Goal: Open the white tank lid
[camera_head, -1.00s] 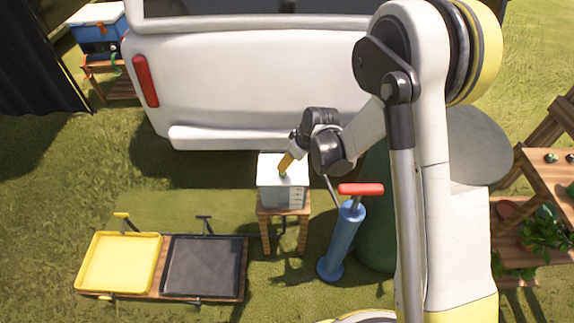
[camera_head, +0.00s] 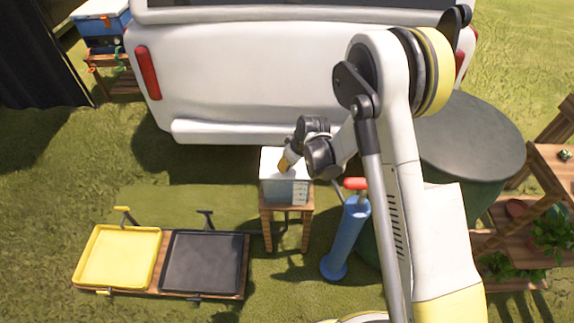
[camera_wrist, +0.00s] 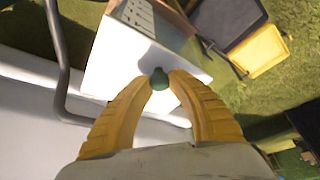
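The white tank (camera_head: 283,193) is a small box on a wooden stool, with a flat white lid (camera_head: 273,159) on top. In the wrist view the lid (camera_wrist: 118,62) lies below my fingers, with a small dark green knob (camera_wrist: 159,79) near its edge. My gripper (camera_head: 283,167) is at the lid in the head view. In the wrist view the yellow fingertips of my gripper (camera_wrist: 162,77) are close on both sides of the knob and look shut on it. The lid appears to sit on the tank; any small gap under it cannot be made out.
The wooden stool (camera_head: 267,230) bears the tank. A blue pump (camera_head: 346,240) with a red handle stands right of it, by a green barrel (camera_head: 470,140). A white vehicle (camera_head: 240,80) is behind. Yellow and black trays (camera_head: 118,258) lie left.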

